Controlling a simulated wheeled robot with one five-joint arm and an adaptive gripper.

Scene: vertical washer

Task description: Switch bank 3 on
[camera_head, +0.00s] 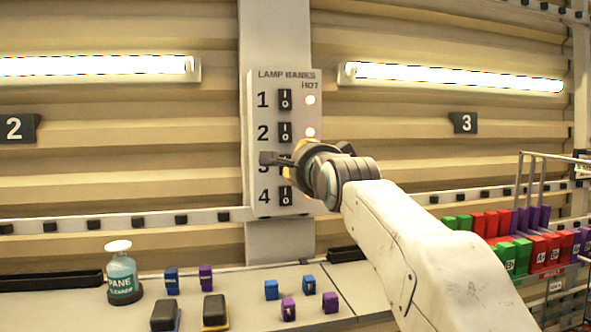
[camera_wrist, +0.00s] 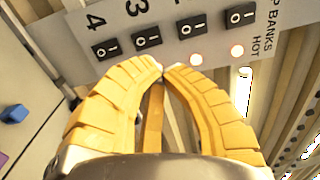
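The lamp banks panel (camera_head: 256,203) hangs on the post, with switches numbered 1 to 4 in a column. Switch 1 (camera_head: 285,99), switch 2 (camera_head: 284,132) and switch 4 (camera_head: 285,196) show in the head view; switch 3 is hidden behind my gripper (camera_head: 289,165). Switch 3 (camera_wrist: 147,36) shows in the wrist view, just beyond my fingertips. My yellow-fingered gripper (camera_wrist: 163,70) looks shut and empty, its tips together in front of the panel. I cannot tell whether they touch it. The lamps beside 1 (camera_head: 310,100) and 2 (camera_head: 310,132) glow; any lamp beside 3 is hidden.
Lit tubes hang on the wall at left (camera_head: 100,66) and right (camera_head: 450,77), above signs 2 (camera_head: 18,128) and 3 (camera_head: 464,123). A pane cleaner bottle (camera_head: 122,277) and small blocks stand on the bench (camera_head: 240,300) below. Coloured bins (camera_head: 520,255) fill the right.

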